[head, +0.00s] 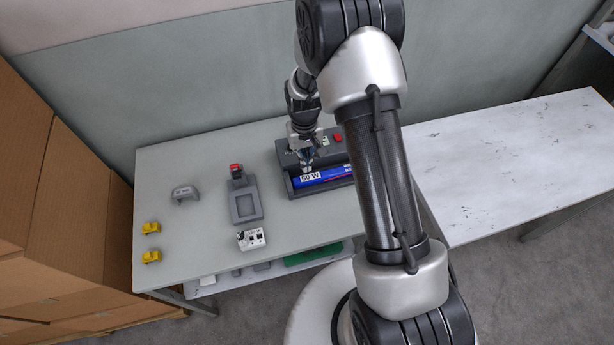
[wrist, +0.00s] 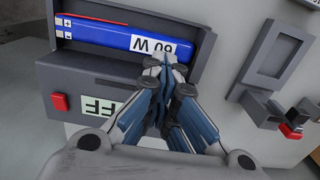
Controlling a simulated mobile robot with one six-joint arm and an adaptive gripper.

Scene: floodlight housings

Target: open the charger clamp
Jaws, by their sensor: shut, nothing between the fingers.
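The charger (head: 284,160) is a dark box at the back of the table, with a blue battery (head: 335,175) lying in its long cradle. In the wrist view the battery (wrist: 105,37) has a white label and a red stripe. My gripper (head: 308,167) is over the charger, at the battery's label. In the wrist view its fingers (wrist: 164,62) are shut and empty, with the tips overlapping the label; I cannot tell whether they touch it. The charger's red button (wrist: 60,102) and pale display (wrist: 98,106) show, the display partly hidden by a finger. No separate clamp part can be made out.
A grey fixture (head: 234,207) with a red-topped part (head: 236,170) stands left of the charger. A white block (head: 251,239), a grey bracket (head: 185,193) and two yellow pieces (head: 151,228) lie on the table (head: 195,255). A white table (head: 520,150) at right is clear.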

